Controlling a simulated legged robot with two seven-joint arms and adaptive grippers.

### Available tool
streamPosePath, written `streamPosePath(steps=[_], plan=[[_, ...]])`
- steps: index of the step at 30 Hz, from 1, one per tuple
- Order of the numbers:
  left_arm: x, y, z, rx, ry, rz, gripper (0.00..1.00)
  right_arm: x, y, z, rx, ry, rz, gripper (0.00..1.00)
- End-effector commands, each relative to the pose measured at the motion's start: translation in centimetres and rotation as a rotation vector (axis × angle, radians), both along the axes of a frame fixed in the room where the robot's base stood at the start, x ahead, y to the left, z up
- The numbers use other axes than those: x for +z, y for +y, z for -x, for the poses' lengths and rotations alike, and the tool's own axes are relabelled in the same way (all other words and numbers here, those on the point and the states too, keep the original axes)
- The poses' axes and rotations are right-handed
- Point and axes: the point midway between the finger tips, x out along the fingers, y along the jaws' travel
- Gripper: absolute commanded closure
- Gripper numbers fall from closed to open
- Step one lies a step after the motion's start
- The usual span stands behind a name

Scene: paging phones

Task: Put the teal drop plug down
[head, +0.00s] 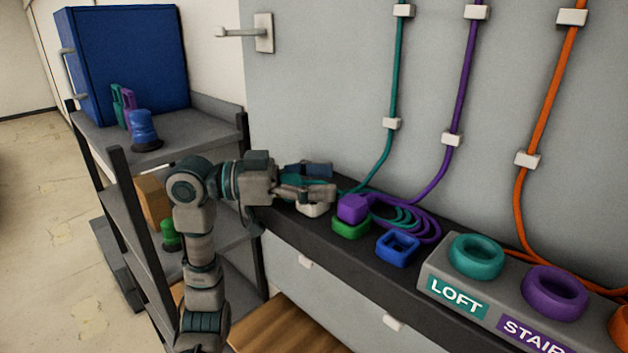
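My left gripper (318,182) reaches over the left part of the dark ledge. Its fingers appear closed around the teal drop plug, which they mostly hide; only a little teal shows between them. The teal cord (383,160) runs down the wall to the gripper. A white block (313,210) shows just under the fingers; I cannot tell whether the plug touches it. To the right, a purple plug (352,207) sits on a green square holder (350,228). A blue square holder (397,247) is empty. My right gripper is out of view.
A grey box with a teal ring (476,256) marked LOFT and a purple ring (554,292) stands at right. Coiled purple cord (425,222) lies on the ledge (375,275).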

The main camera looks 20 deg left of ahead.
Motion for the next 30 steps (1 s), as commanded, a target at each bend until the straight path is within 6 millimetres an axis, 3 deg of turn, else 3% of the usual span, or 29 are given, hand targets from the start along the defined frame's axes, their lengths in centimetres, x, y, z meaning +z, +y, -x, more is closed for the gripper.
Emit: streamPosePath(steps=[5, 13, 19, 23, 30], plan=[[-0.7, 0.4, 0.0, -0.018, 0.012, -0.004, 0.39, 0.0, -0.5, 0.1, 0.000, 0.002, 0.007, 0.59], [-0.6, 0.9, -0.1, -0.013, 0.010, 0.000, 0.39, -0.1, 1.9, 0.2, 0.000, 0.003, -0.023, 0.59], [-0.6, 1.5, 0.1, -0.009, 0.008, 0.002, 0.39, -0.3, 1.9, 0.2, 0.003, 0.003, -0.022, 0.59], [-0.7, 3.5, 0.9, -0.006, 0.007, 0.003, 0.39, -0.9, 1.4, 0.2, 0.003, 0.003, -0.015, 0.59], [-0.7, 8.6, 3.3, -0.005, 0.006, 0.005, 0.39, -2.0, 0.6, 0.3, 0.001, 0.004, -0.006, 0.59]])
